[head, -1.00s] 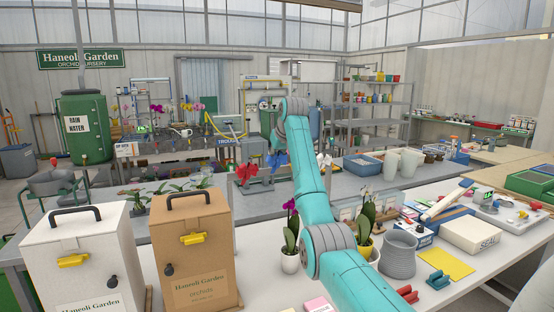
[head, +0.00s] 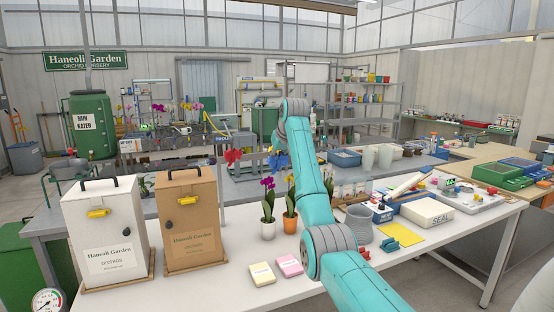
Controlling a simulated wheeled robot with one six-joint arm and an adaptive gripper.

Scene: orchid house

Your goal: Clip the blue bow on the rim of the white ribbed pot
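A white pot (head: 268,229) with a magenta-flowered orchid stands upright on the near table, left of my arm. I cannot make out ribs on it at this size, and I see no bow on its rim. My arm rises through the middle of the head view and hides part of the table. My gripper is not visible; its end is hidden behind the arm or too small to tell.
An orange pot (head: 290,222) with an orchid stands close beside the white pot. Two boxes, white (head: 103,225) and brown (head: 192,221), stand at left. Pale yellow (head: 262,274) and pink (head: 289,266) pads lie in front. A grey pot (head: 359,223) and a SEAL box (head: 427,212) are at right.

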